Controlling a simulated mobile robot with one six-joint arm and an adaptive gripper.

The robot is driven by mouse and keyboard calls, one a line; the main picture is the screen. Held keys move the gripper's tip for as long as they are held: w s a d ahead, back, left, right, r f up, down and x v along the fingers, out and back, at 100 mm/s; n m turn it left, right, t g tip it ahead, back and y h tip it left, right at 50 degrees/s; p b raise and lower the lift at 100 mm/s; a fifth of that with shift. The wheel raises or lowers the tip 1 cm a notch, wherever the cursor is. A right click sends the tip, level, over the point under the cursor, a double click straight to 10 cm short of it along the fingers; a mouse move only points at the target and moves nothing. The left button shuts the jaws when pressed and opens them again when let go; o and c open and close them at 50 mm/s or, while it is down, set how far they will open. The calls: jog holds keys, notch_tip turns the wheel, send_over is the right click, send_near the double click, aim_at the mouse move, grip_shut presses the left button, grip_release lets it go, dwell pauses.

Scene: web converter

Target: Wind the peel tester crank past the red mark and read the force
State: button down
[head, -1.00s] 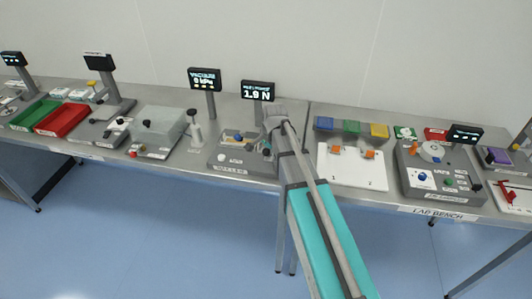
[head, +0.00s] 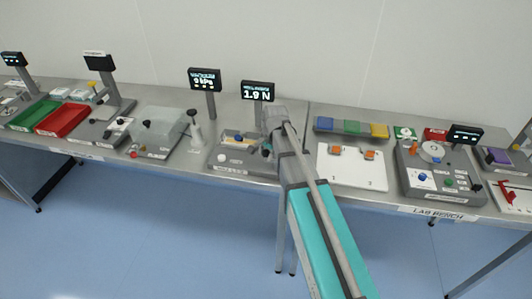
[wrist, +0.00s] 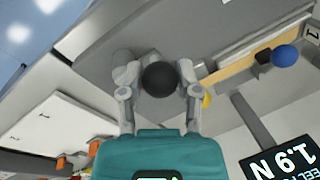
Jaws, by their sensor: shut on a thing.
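The peel tester (head: 231,159) is a grey box on the bench in the head view, with a white button and a blue knob on top. Its display (head: 257,91) reads 1.9 N; the same reading shows upside down in the wrist view (wrist: 283,160). In the wrist view my gripper (wrist: 158,85) is shut on the black round crank knob (wrist: 159,79), one finger on each side. In the head view my arm hides most of the crank side. I cannot make out the red mark in either view.
A vacuum display (head: 205,79) and a grey-white post (head: 195,130) stand left of the tester. A white board (head: 352,167) with orange clips lies to the right. A grey device (head: 440,170) with knobs stands further right. Floor in front of the bench is clear.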

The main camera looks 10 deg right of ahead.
jog(key=n, duration=0.1)
jog(key=s+n, duration=0.1)
jog(key=n, duration=0.1)
jog(key=s+n, duration=0.1)
jog(key=n, duration=0.1)
jog(key=shift+g, duration=0.4)
jog(key=shift+s+d+n+g, duration=0.35)
jog(key=shift+s+d+n, duration=0.15)
jog(key=shift+n, duration=1.35)
jog(key=shift+s+d+n+g, duration=0.3)
jog(key=shift+s+d+n, duration=0.15)
jog(key=shift+n, duration=1.45)
jog(key=shift+s+d+n+g, duration=0.4)
jog(key=shift+s+n, duration=0.15)
jog(key=shift+n, duration=1.3)
jog(key=shift+c, duration=1.5)
grip_release()
jog(key=shift+w+a+m, duration=0.1)
jog(key=shift+a+m, duration=0.05)
jog(key=shift+m, duration=0.25)
